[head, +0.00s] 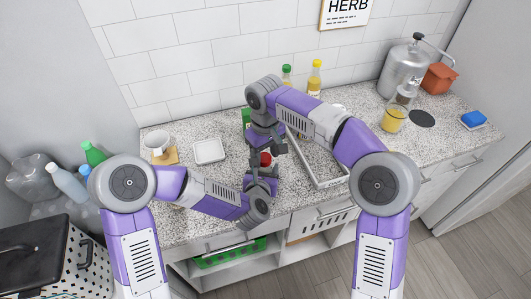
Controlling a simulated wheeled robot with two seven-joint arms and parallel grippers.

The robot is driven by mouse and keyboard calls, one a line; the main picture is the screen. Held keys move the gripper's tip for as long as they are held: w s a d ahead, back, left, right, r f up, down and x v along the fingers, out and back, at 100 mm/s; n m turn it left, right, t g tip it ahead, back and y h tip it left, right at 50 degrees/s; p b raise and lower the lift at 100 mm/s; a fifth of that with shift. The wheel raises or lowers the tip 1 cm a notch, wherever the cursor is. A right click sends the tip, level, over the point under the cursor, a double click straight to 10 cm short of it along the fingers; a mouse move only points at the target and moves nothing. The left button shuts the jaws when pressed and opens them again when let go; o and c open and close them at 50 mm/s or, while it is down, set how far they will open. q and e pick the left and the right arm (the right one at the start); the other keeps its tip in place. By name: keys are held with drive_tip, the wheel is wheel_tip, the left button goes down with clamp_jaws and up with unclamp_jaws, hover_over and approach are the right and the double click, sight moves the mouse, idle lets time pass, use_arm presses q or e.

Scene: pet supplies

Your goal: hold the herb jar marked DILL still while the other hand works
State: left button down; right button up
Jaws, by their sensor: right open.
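A small jar with a red lid (266,159) stands near the counter's front edge in the head view. Its body is mostly hidden by my grippers and no DILL marking can be read. My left gripper (262,172) is low at the jar, on its near side. Whether its fingers are closed on the jar cannot be made out. My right gripper (274,147) is open and points down just above and behind the red lid. I cannot tell whether it touches the lid.
A white square dish (209,151) and a mug (157,144) are at left. Bottles (315,78) stand by the wall. A metal canister (401,70) and blue sponge (474,118) are at right.

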drive_tip(key=r, duration=0.4)
drive_tip(key=shift+s+a+r, duration=0.1)
drive_tip(key=shift+s+a, duration=0.15)
drive_tip(key=shift+r, duration=0.25)
drive_tip(key=shift+c, duration=0.4)
drive_tip(key=m, duration=0.2)
drive_tip(key=r+m, duration=0.1)
drive_tip(key=m, duration=0.3)
drive_tip(key=shift+w+d+r+m, duration=0.1)
drive_tip(key=shift+d+r+m, duration=0.05)
drive_tip(key=shift+r+m, duration=0.25)
drive_tip(key=m, duration=0.2)
drive_tip(key=r+m, duration=0.1)
drive_tip(key=m, duration=0.2)
drive_tip(key=shift+r, duration=0.15)
drive_tip(key=shift+m, duration=0.3)
drive_tip(key=shift+f, duration=3.95)
drive_tip(key=shift+c, duration=0.4)
drive_tip(key=c, duration=1)
drive_tip(key=n, duration=1)
drive_tip(key=shift+d, duration=0.1)
